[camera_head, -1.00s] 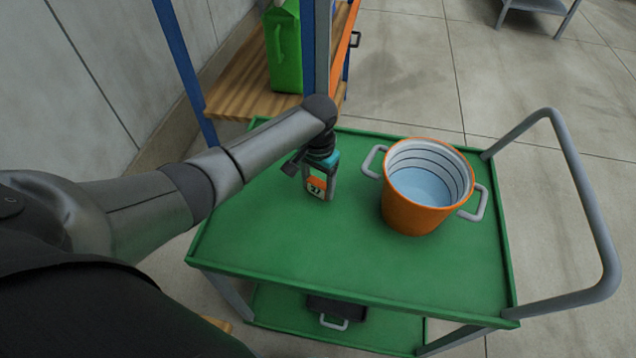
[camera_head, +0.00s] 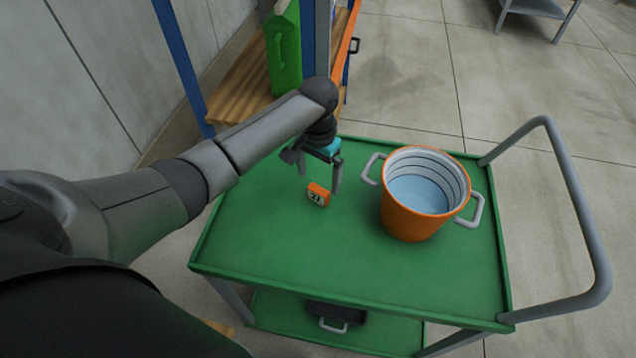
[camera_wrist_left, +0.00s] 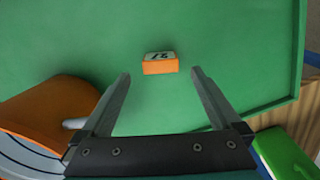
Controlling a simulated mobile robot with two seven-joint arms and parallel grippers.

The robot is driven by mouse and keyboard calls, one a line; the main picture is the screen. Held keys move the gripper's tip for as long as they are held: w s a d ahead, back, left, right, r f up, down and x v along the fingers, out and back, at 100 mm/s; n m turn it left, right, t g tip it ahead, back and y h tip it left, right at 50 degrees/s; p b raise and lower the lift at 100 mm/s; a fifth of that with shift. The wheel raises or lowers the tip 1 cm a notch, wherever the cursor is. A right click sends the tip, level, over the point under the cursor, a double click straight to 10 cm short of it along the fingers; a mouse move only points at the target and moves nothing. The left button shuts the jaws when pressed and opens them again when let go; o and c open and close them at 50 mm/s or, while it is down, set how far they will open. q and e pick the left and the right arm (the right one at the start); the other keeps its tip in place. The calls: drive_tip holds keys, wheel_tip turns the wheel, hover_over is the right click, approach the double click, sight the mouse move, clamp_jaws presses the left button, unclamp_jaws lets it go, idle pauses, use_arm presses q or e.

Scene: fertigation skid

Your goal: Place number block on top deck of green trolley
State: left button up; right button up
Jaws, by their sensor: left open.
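The number block (camera_head: 318,194), orange with a white numbered face, sits on the top deck of the green trolley (camera_head: 280,240). In the left wrist view the block (camera_wrist_left: 160,63) lies on the green deck (camera_wrist_left: 225,50), beyond and between the fingertips. My left gripper (camera_head: 320,180) is open and empty, above and just behind the block in the head view, apart from it. In the left wrist view both fingers of the left gripper (camera_wrist_left: 160,75) are spread wide. My right gripper is not in view.
An orange bucket (camera_head: 402,215) with grey handles and pale blue contents stands on the deck right of the block. A grey push handle (camera_head: 585,210) rises at the trolley's right end. A green jug (camera_head: 284,55) stands on a wooden shelf (camera_head: 240,95) behind. The deck's front left is clear.

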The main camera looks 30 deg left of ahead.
sight(318, 190)
use_arm(q)
wheel_tip(318, 190, up, 6)
drive_tip(key=p, duration=0.1)
idle(0.6)
